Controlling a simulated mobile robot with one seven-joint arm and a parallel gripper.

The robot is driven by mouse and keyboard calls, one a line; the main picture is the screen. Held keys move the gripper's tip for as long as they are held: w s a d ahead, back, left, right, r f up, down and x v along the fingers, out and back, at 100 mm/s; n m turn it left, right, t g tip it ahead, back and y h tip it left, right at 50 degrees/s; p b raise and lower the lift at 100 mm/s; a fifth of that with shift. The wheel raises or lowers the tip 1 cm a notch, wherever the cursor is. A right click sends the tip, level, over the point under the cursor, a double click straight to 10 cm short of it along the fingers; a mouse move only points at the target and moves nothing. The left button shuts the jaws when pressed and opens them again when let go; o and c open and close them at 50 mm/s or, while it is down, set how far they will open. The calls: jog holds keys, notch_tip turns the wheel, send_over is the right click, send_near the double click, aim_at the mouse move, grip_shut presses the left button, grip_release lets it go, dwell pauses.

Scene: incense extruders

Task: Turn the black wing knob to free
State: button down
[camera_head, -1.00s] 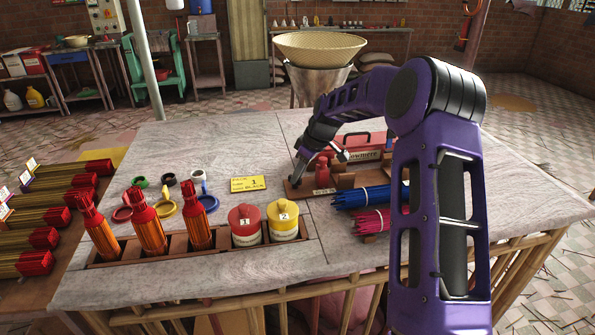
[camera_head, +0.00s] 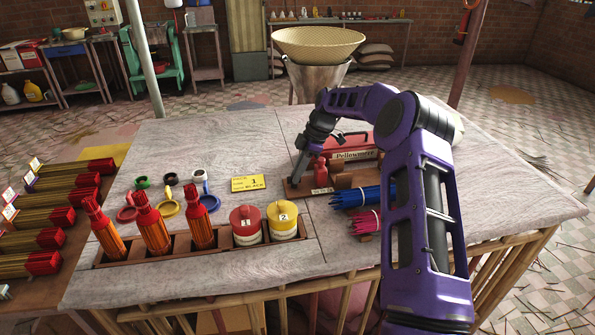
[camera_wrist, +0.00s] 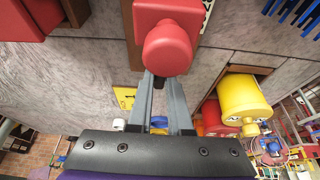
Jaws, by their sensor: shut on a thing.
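My gripper (camera_head: 299,176) reaches down over the left end of a wooden board, beside a small red device (camera_head: 320,173) standing on it. In the wrist view, my gripper (camera_wrist: 158,84) has its two grey fingers close together on a small dark piece, which I take to be the black wing knob (camera_wrist: 159,82). Most of the knob is hidden by the fingers, so its wing angle cannot be told. The red device (camera_wrist: 170,42) shows just beyond the fingertips. In the head view the knob is hidden by my gripper.
Blue (camera_head: 362,195) and pink (camera_head: 366,222) bundles lie right of the board, and a red box (camera_head: 350,147) stands behind. A yellow card (camera_head: 246,183) lies to the left. Red (camera_head: 244,218) and yellow (camera_head: 283,213) tubs and several bottles stand in a front rack.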

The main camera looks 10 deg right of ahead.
dwell(0.3)
jog(key=c, duration=0.8)
grip_release()
jog(key=shift+c, duration=0.2)
jog(key=p+v, duration=0.2)
jog(key=v, duration=1.5)
jog(key=shift+r, duration=0.25)
